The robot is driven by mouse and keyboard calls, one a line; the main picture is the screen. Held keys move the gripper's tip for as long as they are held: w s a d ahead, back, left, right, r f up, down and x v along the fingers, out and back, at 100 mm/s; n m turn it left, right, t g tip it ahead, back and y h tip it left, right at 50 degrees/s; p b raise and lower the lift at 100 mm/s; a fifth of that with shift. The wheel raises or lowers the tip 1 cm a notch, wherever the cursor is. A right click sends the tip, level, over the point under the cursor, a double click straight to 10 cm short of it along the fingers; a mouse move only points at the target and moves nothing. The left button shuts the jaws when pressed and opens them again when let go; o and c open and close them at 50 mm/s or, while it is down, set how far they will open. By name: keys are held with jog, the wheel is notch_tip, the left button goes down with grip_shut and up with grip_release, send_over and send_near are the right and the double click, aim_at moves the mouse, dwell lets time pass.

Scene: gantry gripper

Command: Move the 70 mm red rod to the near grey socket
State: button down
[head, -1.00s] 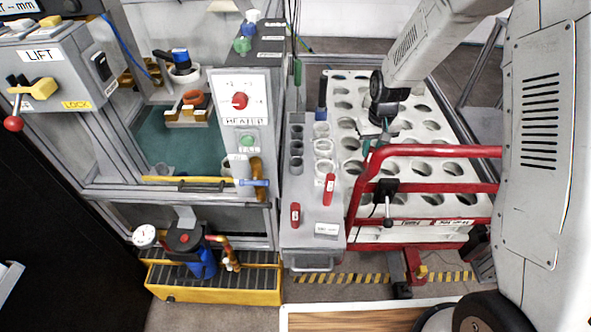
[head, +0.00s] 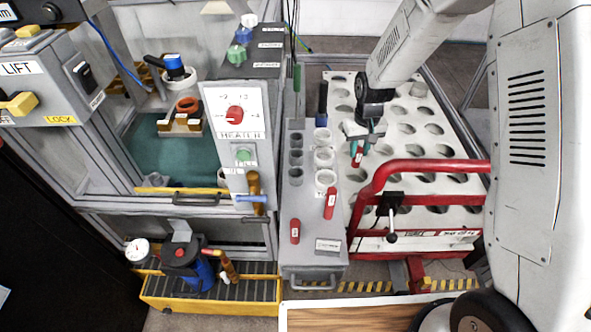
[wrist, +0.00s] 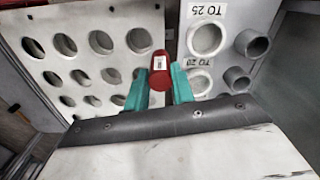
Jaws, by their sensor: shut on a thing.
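My gripper (head: 362,148) is shut on a red rod (head: 357,157), held above the white perforated board. The wrist view shows the red rod's end (wrist: 159,72) with a white label, between the teal fingers (wrist: 160,88). The near grey socket (head: 295,177) is the lowest of a column of grey sockets on the grey bench, left of the gripper and apart from the rod. Grey sockets also show in the wrist view (wrist: 250,44), right of the rod. I cannot read the held rod's length.
White ring sockets (head: 325,179) stand between the grey sockets and my gripper. Two more red rods are on the bench front, one at the right (head: 330,203) and one at the left (head: 295,231). A red rail (head: 430,166) crosses in front of the white board (head: 425,180).

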jog(key=a, duration=1.9)
jog(key=shift+w+d+f, duration=0.1)
jog(key=shift+f, duration=1.05)
jog(key=shift+w+d+f, duration=0.1)
jog(key=shift+w+f, duration=0.05)
jog(key=shift+f, duration=1.05)
jog(key=shift+w+d+f, duration=0.1)
jog(key=shift+f, duration=1.05)
jog(key=shift+f, duration=0.1)
jog(key=c, duration=1.2)
grip_release()
